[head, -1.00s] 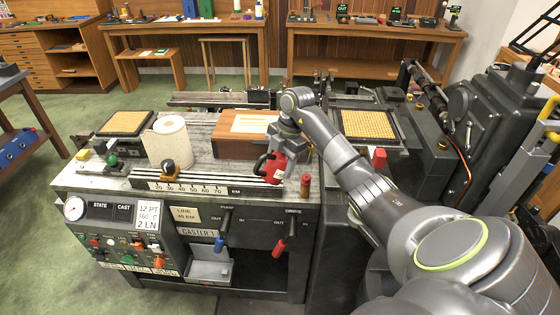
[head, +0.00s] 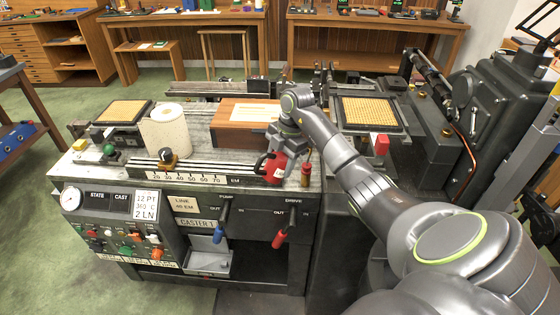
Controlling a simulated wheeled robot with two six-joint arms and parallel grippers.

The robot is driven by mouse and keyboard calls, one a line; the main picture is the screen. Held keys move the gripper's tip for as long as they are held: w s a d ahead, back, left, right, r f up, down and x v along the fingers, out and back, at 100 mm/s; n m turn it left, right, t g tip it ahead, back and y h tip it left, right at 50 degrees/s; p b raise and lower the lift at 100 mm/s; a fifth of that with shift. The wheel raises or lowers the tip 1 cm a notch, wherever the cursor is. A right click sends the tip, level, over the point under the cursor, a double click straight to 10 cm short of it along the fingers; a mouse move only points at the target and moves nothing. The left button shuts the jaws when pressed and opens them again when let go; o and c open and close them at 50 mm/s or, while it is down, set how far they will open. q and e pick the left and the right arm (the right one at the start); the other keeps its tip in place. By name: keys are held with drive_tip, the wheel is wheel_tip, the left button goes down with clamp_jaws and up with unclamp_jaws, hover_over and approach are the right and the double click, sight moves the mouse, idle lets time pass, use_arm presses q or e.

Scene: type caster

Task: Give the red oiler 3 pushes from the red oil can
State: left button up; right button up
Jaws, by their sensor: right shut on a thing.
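The red oil can (head: 272,168) is in my right gripper (head: 279,143), which is shut on it. The can has a dark handle on its left side and is held over the right end of the caster's front top, by the scale. Its spout cannot be made out clearly. A small red cylinder with a brass-coloured top, which looks like the red oiler (head: 306,177), stands just right of the can. I cannot tell whether the can touches it. My left gripper is not in view.
A paper roll (head: 166,138), a wooden box (head: 247,120) and a scale bar (head: 190,176) are on the caster. A red block (head: 381,145) is right of my forearm.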

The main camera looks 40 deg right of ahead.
drive_tip(key=shift+b+x, duration=0.55)
drive_tip(key=shift+x, duration=0.35)
drive_tip(key=shift+s+d+r, duration=0.1)
drive_tip(key=shift+d, duration=0.05)
idle(0.4)
drive_tip(key=shift+a+p+v, duration=0.2)
drive_tip(key=shift+p+v, duration=0.75)
drive_tip(key=shift+v, duration=0.1)
drive_tip(key=shift+d+b+x, duration=0.25)
drive_tip(key=shift+b+x, duration=0.55)
drive_tip(key=shift+x, duration=0.3)
idle(0.3)
drive_tip(key=shift+a+p+v, duration=0.25)
drive_tip(key=shift+p+v, duration=0.75)
drive_tip(key=shift+v, duration=0.1)
